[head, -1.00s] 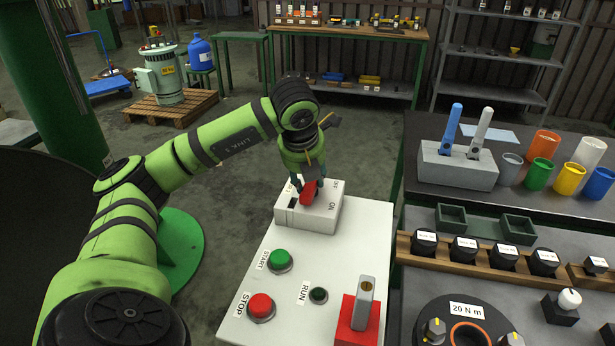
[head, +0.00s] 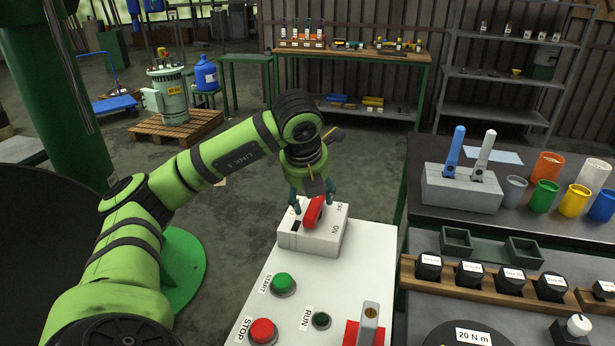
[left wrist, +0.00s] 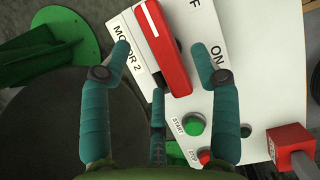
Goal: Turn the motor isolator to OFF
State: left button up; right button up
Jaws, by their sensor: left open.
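The motor isolator is a pale grey box (head: 325,238) at the far end of the white control panel, labelled ON, OFF and, in the left wrist view, MOTOR 2. Its red handle (head: 314,212) lies slanted across the top; it also shows in the left wrist view (left wrist: 165,48). I cannot tell which label it points to. My left gripper (head: 313,198) is open over the isolator. In the left wrist view its spread fingers (left wrist: 171,60) stand on either side of the handle, apart from it. My right gripper is not in view.
The panel carries a green START button (head: 284,283), a red STOP button (head: 262,331), a dark RUN lamp (head: 321,320) and a red block with a grey lever (head: 368,325). A bench with cups (head: 545,195) and a wooden rack (head: 490,290) stands at right.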

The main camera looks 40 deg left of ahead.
pick_arm(q)
jog(key=v, duration=0.9)
jog(key=shift+r, duration=0.25)
jog(key=shift+s, duration=0.15)
